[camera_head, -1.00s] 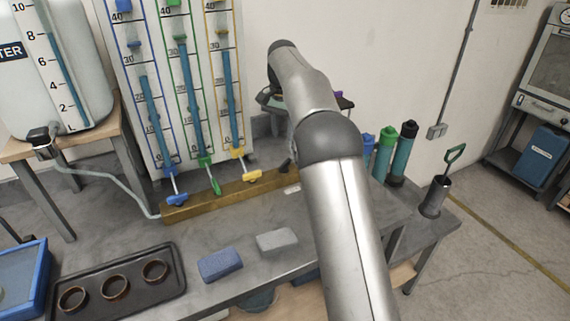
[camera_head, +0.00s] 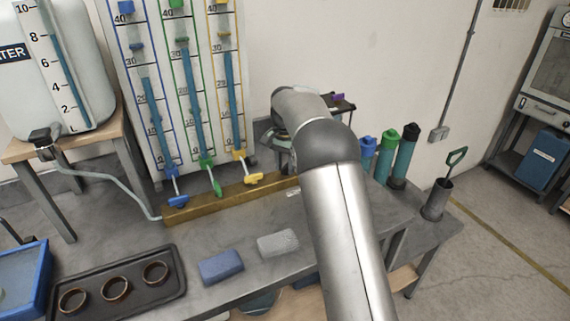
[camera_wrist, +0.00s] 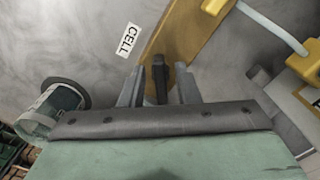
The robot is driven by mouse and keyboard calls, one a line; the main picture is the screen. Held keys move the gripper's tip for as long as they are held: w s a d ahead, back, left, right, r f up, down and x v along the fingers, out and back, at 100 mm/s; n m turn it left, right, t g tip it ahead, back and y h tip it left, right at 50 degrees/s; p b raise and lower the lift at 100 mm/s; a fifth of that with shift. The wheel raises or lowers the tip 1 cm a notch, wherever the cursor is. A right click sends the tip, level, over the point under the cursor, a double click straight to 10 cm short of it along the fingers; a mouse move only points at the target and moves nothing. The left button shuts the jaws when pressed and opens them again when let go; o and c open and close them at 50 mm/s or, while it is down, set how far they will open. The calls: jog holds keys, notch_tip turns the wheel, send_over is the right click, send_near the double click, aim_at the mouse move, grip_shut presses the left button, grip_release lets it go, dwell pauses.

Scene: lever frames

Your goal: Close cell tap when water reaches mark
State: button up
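The brass bar (camera_head: 230,201) with blue (camera_head: 178,201), green (camera_head: 217,187) and yellow (camera_head: 253,178) taps runs below three graduated tubes. In the wrist view a black tap lever (camera_wrist: 160,76) stands at the end of the brass bar (camera_wrist: 188,40), beside a white "CELL" label (camera_wrist: 126,40). My gripper (camera_wrist: 158,90) is open, with one finger on each side of this lever; contact cannot be told. A clear cylindrical vessel (camera_wrist: 52,108) shows at the wrist view's left; its water level and mark cannot be read. In the head view my arm hides the lever and gripper.
A tray with three rings (camera_head: 116,286), a blue block (camera_head: 221,267) and a grey block (camera_head: 278,243) lie on the bench front. Capped cylinders (camera_head: 404,155) stand at the right. A water tank (camera_head: 50,80) is at the left.

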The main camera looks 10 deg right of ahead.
aim_at(286, 167)
grip_shut()
jog(key=shift+d+r+n+p, duration=0.2)
jog(key=shift+n+p, duration=0.25)
jog(key=shift+n, duration=0.35)
jog(key=n, duration=0.2)
jog(key=shift+s+f+n, duration=0.1)
jog(key=shift+f+n, duration=0.05)
jog(key=shift+n, duration=0.15)
jog(key=shift+o, duration=1.2)
grip_release()
notch_tip(286, 167, up, 18)
jog(key=p, duration=0.1)
jog(key=shift+f, duration=0.25)
